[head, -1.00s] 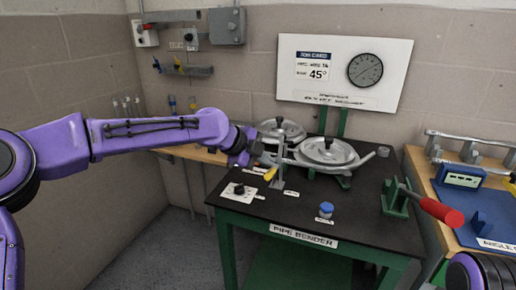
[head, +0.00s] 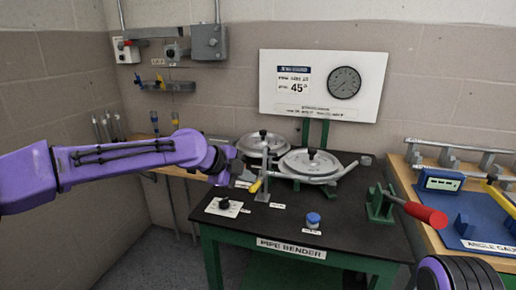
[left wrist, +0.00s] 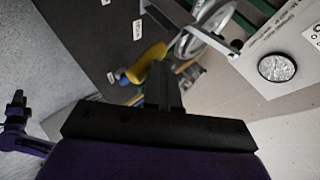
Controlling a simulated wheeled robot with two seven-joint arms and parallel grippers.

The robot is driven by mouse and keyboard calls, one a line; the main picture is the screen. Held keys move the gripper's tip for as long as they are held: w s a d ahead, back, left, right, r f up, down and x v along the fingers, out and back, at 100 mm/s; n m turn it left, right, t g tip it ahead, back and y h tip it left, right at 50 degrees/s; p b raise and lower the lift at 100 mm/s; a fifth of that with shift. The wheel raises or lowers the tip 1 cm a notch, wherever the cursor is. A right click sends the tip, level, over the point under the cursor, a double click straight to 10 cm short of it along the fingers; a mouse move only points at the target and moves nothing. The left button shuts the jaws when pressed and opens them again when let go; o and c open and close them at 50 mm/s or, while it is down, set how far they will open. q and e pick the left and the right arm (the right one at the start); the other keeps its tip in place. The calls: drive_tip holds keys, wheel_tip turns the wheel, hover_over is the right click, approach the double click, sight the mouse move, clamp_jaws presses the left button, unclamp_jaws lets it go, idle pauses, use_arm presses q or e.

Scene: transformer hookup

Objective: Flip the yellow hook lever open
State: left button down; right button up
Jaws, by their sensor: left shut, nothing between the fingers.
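The yellow hook lever (head: 256,184) stands slanted beside a grey upright post (head: 265,178) on the black pipe bender table (head: 345,225). It also shows in the left wrist view (left wrist: 148,64), close beside the fingers. My left gripper (head: 240,171) is shut and empty, just to the upper left of the lever. Its dark fingers show pressed together in the left wrist view (left wrist: 161,85). I cannot tell whether they touch the lever. My right gripper is out of view; only a dark part of my right arm shows at the lower right.
Two round metal bender wheels (head: 310,163) sit behind the lever. A black knob on a white plate (head: 223,206) and a blue-capped button (head: 313,219) are nearer the front. A red-handled green clamp (head: 382,204) stands at the right. The table's front middle is clear.

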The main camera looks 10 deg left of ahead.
use_arm(q)
drive_tip(key=r+p+v, duration=0.1)
drive_tip(key=v, duration=0.5)
drive_tip(key=w+r+p+v, duration=0.1)
drive_tip(key=v, duration=0.5)
drive_tip(key=shift+w+d+p, duration=0.3)
drive_tip(key=shift+p, duration=0.1)
